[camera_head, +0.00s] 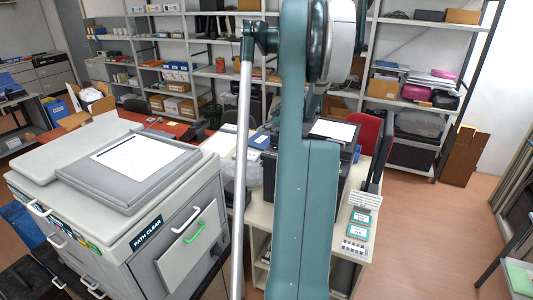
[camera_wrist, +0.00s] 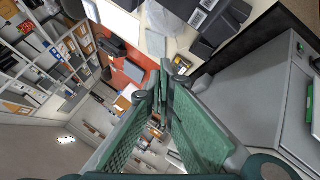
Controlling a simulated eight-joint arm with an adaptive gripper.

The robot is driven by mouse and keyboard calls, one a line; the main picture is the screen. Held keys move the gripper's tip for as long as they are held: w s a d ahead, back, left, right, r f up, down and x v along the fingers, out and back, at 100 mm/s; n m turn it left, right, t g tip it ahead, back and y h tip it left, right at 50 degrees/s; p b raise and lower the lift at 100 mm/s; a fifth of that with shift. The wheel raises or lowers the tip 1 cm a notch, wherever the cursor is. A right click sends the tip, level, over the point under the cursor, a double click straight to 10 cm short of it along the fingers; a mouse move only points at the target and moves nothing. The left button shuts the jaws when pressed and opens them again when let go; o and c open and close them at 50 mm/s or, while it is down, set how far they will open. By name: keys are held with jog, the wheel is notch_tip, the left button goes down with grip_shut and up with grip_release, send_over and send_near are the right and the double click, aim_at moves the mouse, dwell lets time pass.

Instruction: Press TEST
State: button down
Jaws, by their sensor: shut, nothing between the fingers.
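No button marked TEST can be read in either view. A large grey copier (camera_head: 110,240) stands at the left in the head view, with a white sheet (camera_head: 133,157) on its lid. Its front has a label reading PATH CLEAR (camera_head: 147,234) and a door with a green handle (camera_head: 195,233). My gripper (camera_wrist: 165,75) shows in the wrist view with its green fingers together and empty. A grey machine body with a small green spot (camera_wrist: 300,47) is to its right, apart from it. My gripper is not visible in the head view, where my arm blocks the middle.
A pale desk (camera_head: 335,265) stands right of the copier, with small green-labelled items (camera_head: 359,222) and a white keypad-like block (camera_head: 354,247) on it. Shelves (camera_head: 400,105) line the back. A red chair (camera_head: 367,133) is behind the desk. Floor (camera_head: 430,230) is clear at the right.

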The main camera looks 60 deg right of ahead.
jog(key=shift+f, duration=0.2)
dwell(0.3)
jog(key=b, duration=0.3)
send_over(266, 152)
jog(key=a, duration=0.1)
jog(key=shift+w+f, duration=0.15)
jog(key=shift+f, duration=3.1)
jog(key=shift+f+b, duration=0.4)
jog(key=shift+f, duration=0.55)
jog(key=shift+f, duration=0.1)
jog(key=shift+f+b, duration=0.35)
jog(key=shift+b, duration=0.05)
jog(key=shift+f+b, duration=0.3)
jog(key=shift+f, duration=0.1)
jog(key=shift+r, duration=0.8)
jog(key=shift+r+p, duration=0.2)
jog(key=shift+p, duration=0.1)
